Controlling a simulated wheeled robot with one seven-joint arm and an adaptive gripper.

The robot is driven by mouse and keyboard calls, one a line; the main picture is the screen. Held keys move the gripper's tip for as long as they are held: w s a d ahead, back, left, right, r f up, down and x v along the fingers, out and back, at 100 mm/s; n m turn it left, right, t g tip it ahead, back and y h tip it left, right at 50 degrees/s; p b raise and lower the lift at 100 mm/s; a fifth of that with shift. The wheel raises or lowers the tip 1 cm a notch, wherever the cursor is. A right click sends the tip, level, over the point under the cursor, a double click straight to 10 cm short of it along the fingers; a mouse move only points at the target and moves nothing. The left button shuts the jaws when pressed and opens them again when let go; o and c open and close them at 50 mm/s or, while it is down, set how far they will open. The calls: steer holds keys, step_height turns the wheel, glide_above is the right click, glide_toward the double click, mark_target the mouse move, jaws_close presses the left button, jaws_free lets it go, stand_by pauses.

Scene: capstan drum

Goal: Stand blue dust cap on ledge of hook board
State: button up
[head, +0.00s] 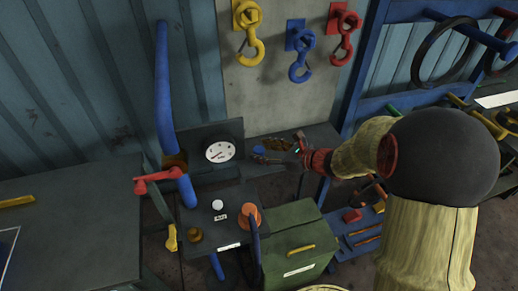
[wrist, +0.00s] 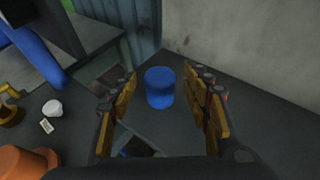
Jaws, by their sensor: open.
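The blue dust cap (wrist: 160,88) stands upright on the dark grey ledge (wrist: 248,97), near the pale board wall, in the wrist view. In the head view the cap (head: 258,149) is a small blue spot at the ledge's left part, partly hidden by my gripper. The ledge (head: 318,134) runs below the hook board (head: 277,95). My gripper (wrist: 160,80) is open, its yellow-padded fingers on either side of the cap with a gap on each side. In the head view my gripper (head: 276,153) reaches in from the right, low over the ledge.
A pressure gauge (head: 220,151) and a blue pipe (head: 164,90) stand left of the ledge. Yellow, blue (head: 301,66) and red hooks hang above. An orange knob (head: 249,216) and a white knob (wrist: 52,108) sit on the lower bench. A green box (head: 300,240) stands below.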

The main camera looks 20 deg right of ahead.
steer(key=p+v, duration=0.2)
steer(key=v, duration=0.8)
steer(key=s+a+r+n+g+h, duration=0.1)
steer(key=s+a+r+n+g, duration=0.2)
steer(key=s+a+n, duration=0.4)
steer(key=s+a+r+n+g, duration=0.3)
steer(key=s+a+n+g, duration=0.15)
steer(key=s+n, duration=0.35)
steer(key=s+d+r+n+t+h, duration=0.2)
steer(key=s+d+r+n+h, duration=0.2)
steer(key=n, duration=0.9)
steer(key=s+r+h, duration=0.2)
steer(key=h, duration=0.1)
steer(key=shift+d+n, duration=0.3)
steer(key=shift+d, duration=0.1)
